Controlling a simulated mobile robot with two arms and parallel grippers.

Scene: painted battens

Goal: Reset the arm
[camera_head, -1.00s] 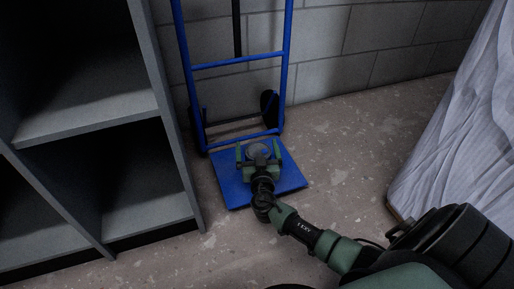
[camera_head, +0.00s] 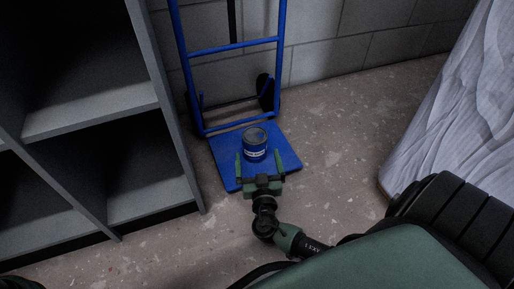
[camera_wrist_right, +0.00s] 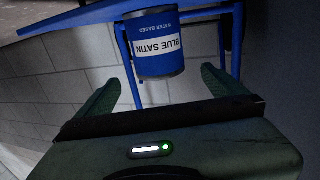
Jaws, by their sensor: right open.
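My right gripper (camera_head: 261,167) is open, with its two green fingers apart, over the near part of the hand truck's blue plate. A blue paint can (camera_head: 255,152) with a grey lid stands upright on the plate (camera_head: 223,160), just beyond the gripper. In the right wrist view the can (camera_wrist_right: 158,66), labelled "BLUE SATIN", shows ahead of and between the open fingers (camera_wrist_right: 158,88), which look clear of it. My left gripper is not in view.
The blue hand truck (camera_head: 233,46) stands against the grey block wall (camera_head: 340,45). Grey shelving (camera_head: 90,110) stands close on the left. A pale wrapped object (camera_head: 440,100) stands on the right. The speckled floor (camera_head: 335,130) between is clear.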

